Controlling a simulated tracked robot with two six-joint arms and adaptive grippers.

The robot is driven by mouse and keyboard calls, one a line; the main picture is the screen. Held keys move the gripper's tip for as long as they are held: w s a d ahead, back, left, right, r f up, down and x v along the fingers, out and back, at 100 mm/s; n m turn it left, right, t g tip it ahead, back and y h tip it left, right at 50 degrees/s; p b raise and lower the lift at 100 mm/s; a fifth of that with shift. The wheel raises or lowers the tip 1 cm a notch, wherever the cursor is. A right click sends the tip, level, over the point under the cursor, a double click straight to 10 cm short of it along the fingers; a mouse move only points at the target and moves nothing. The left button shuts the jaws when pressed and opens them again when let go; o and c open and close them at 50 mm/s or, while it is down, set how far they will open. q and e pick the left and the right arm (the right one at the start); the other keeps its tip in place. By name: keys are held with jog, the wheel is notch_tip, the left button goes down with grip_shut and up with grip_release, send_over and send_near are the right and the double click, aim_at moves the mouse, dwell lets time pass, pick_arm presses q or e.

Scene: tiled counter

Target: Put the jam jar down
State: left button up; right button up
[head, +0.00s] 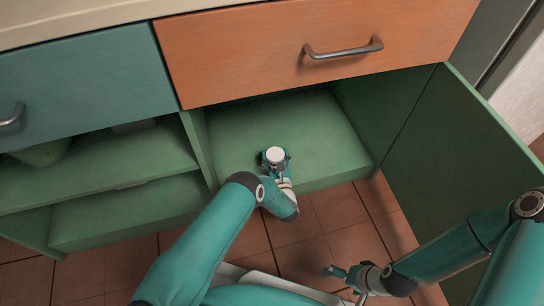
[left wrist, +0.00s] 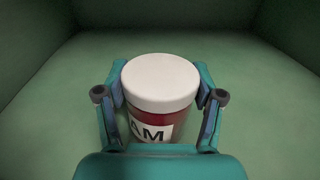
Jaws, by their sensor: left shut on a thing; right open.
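The jam jar (left wrist: 160,88) has a white lid, a dark red body and a white label reading "AM" in the left wrist view. In the head view its white lid (head: 275,155) shows over the green cupboard floor. My left gripper (head: 274,160) is shut on the jar, with one finger on each side of it in the left wrist view (left wrist: 160,100). The jar looks upright inside the open cupboard. Its base is hidden, so I cannot tell if it touches the floor. My right gripper (head: 345,275) is open and empty, low over the tiles outside.
The green cupboard floor (head: 320,135) around the jar is clear. An open green door (head: 450,150) stands at right. An orange drawer (head: 320,45) is above. Open shelves (head: 100,180) lie to the left, with a bowl-like green thing (head: 42,152) on the upper one.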

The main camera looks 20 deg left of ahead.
pick_arm(q)
jog(key=o, duration=1.5)
jog(key=shift+o, duration=0.2)
jog(key=shift+s, duration=0.1)
jog(key=p+v, duration=0.4)
jog(key=v, duration=0.8)
